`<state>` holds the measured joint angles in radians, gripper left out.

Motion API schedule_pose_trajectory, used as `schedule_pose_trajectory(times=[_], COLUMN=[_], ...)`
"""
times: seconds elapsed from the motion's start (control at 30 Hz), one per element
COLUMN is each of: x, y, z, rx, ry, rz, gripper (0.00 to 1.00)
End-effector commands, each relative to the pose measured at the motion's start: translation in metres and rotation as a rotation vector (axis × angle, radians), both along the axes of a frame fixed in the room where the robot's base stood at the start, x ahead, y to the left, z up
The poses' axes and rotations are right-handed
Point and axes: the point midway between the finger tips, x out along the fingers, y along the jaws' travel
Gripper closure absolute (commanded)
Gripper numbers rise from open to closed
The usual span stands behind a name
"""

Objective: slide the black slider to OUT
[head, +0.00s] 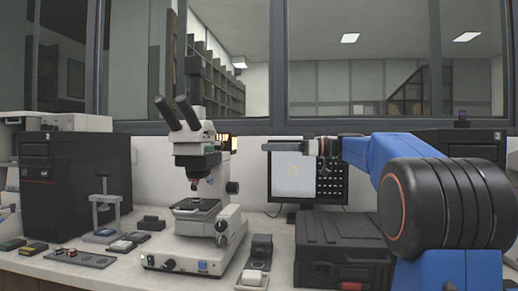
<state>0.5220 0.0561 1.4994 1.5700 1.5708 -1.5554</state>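A white microscope (200,185) with black eyepieces stands on the bench left of centre. I cannot clearly pick out the black slider or an OUT mark at this size; small dark parts show on the microscope's head and sides. My gripper (268,146) points left at the height of the microscope's head, to the right of it and apparently apart from it. It is seen edge-on, so I cannot tell its opening. No held thing shows at its tip.
A monitor (330,183) stands behind my arm, with a black case (340,245) in front. A small press-like stand (105,208), a black computer tower (65,175) and several small boxes are at left.

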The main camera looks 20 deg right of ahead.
Motion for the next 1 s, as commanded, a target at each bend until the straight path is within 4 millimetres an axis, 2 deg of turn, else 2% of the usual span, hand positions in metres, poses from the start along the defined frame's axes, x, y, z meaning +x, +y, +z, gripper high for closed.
schedule_pose_trajectory(times=[0.2,0.77,0.87,1.0], x=[-0.007,-0.009,-0.014,-0.035], y=[-0.013,-0.012,-0.001,0.034], z=[0.000,-0.001,-0.008,-0.041], rx=[0.000,-0.001,-0.011,-0.050], ry=[0.000,0.005,0.049,0.209], rz=[0.000,0.001,0.000,-0.014], gripper=[0.67,0.67,0.67,0.67])
